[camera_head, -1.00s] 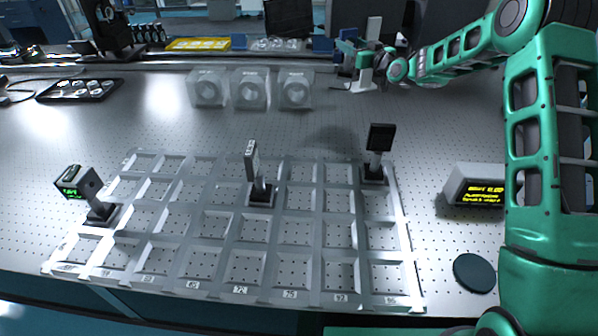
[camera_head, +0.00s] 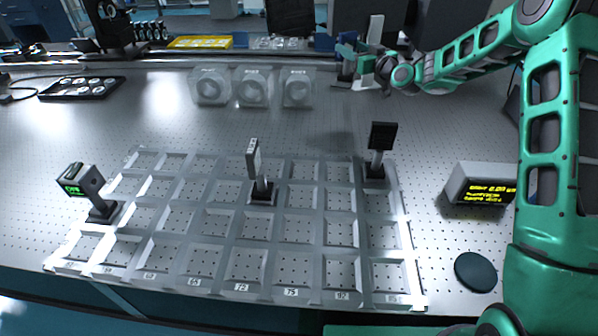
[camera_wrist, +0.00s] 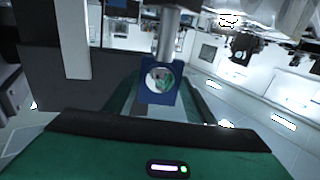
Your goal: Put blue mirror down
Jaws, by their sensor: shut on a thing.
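The blue mirror (camera_wrist: 147,94) shows in the middle of the wrist view as a blue square mount with a round mirror face, next to a grey post. My gripper (camera_head: 364,68) is shut on it. In the head view my gripper is above the far right part of the table, well beyond the grid tray. The mirror's outline is too small to tell there from the gripper parts. The gap between it and the tabletop cannot be judged.
A pale grid tray (camera_head: 232,258) with numbered labels holds three dark-based mounted optics. Three translucent blocks (camera_head: 252,87) stand left of my gripper. A display box (camera_head: 478,184) and a dark disc (camera_head: 475,271) lie at right. The table between tray and blocks is clear.

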